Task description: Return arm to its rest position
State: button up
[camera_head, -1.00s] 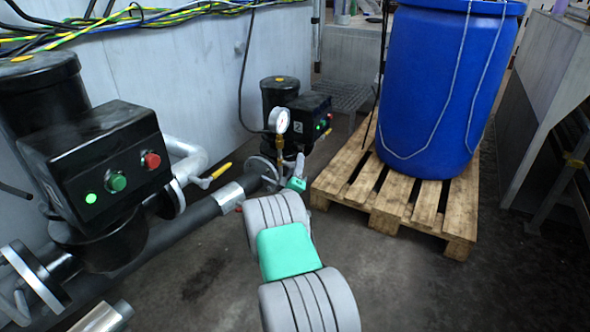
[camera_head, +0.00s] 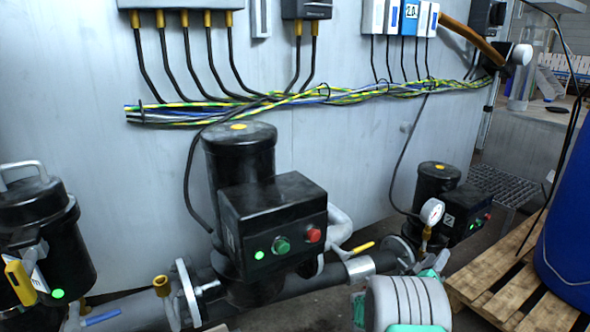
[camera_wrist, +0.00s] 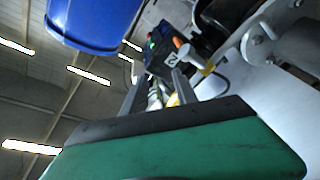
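My arm (camera_head: 408,302), with grey ribbed links and green parts, shows at the lower right of the head view, in front of the pipe. In the wrist view my gripper (camera_wrist: 158,80) shows as two grey fingers standing apart beyond the green and black housing. Nothing is seen held between them; pump parts show behind the gap.
A black pump box (camera_head: 272,225) with green and red buttons sits on the pipe line. A pressure gauge (camera_head: 432,212) stands near my arm. A wooden pallet (camera_head: 490,285) with a blue barrel (camera_head: 575,225) is at the right. Cables (camera_head: 330,95) run along the wall.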

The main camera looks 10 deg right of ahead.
jog(key=a+r+m+g+y+p, duration=0.3)
jog(key=r+p, duration=0.5)
jog(key=r, duration=0.6)
jog(key=s+a+r+y+p, duration=0.4)
jog(key=a+r+y+p, duration=0.2)
jog(key=a+r+p, duration=0.75)
jog(key=s+a+r+n+g+y+p, duration=0.2)
jog(key=s+a+r+p, duration=0.3)
jog(key=s+a, duration=0.3)
jog(key=s+a+r+n+g+y+p, duration=0.1)
jog(key=s+a+r+y+p, duration=0.3)
jog(key=a, duration=0.9)
jog(key=s+r+n+p, duration=0.1)
jog(key=s+r+p, duration=0.1)
jog(key=s+p, duration=0.1)
jog(key=shift+s+a+n+g+y, duration=0.2)
jog(key=shift+s+n+g+y, duration=0.15)
jog(key=shift+s, duration=0.55)
